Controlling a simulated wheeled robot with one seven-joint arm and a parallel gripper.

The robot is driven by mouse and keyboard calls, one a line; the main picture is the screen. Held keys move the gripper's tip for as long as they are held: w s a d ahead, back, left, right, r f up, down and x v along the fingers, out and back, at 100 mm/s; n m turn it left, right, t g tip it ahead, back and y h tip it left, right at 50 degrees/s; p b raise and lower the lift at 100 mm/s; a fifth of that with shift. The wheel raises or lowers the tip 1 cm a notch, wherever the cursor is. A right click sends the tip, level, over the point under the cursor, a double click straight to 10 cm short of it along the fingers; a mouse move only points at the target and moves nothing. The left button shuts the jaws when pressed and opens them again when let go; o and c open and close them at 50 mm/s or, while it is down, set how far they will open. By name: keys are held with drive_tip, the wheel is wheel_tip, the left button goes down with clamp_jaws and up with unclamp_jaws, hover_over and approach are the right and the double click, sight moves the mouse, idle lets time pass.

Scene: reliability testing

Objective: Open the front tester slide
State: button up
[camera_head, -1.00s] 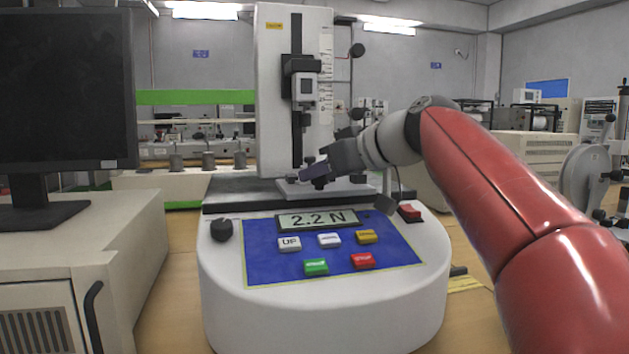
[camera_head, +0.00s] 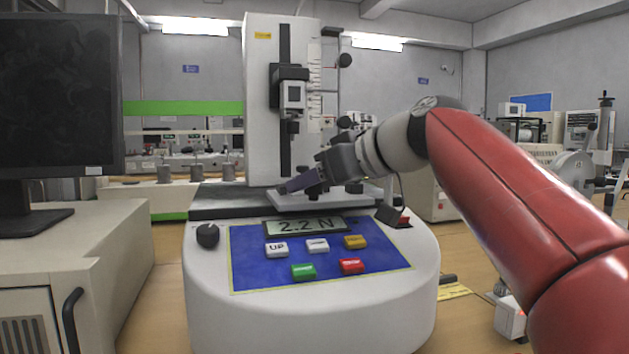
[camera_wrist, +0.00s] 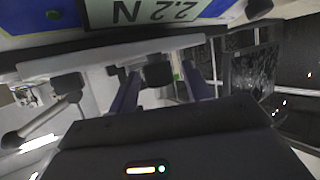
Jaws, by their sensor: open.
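The tester (camera_head: 200,290) is a white rounded machine with a blue button panel and a display reading 2.2 N. A light plate (camera_head: 290,203), apparently the front slide, lies behind the display on the dark bed. My gripper (camera_head: 288,187) is open just above this plate, reaching in from the right. In the wrist view, which looks upside down, a dark knob (camera_wrist: 158,73) by the light plate (camera_wrist: 98,60) shows between my two purple-grey fingers. Contact with the knob cannot be told. In the head view, my fingers cover part of the plate.
The tester's upright column (camera_head: 262,110) with a gauge head (camera_head: 292,95) stands behind my gripper. A red switch (camera_head: 403,221) is at the right of the panel and a black dial (camera_head: 207,235) at the left. A monitor (camera_head: 60,100) on a cabinet stands at the left.

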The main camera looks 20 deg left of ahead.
drive_tip(key=v, duration=0.7)
drive_tip(key=shift+s+d, duration=0.15)
drive_tip(key=shift+d, duration=0.15)
drive_tip(key=shift+r, duration=0.15)
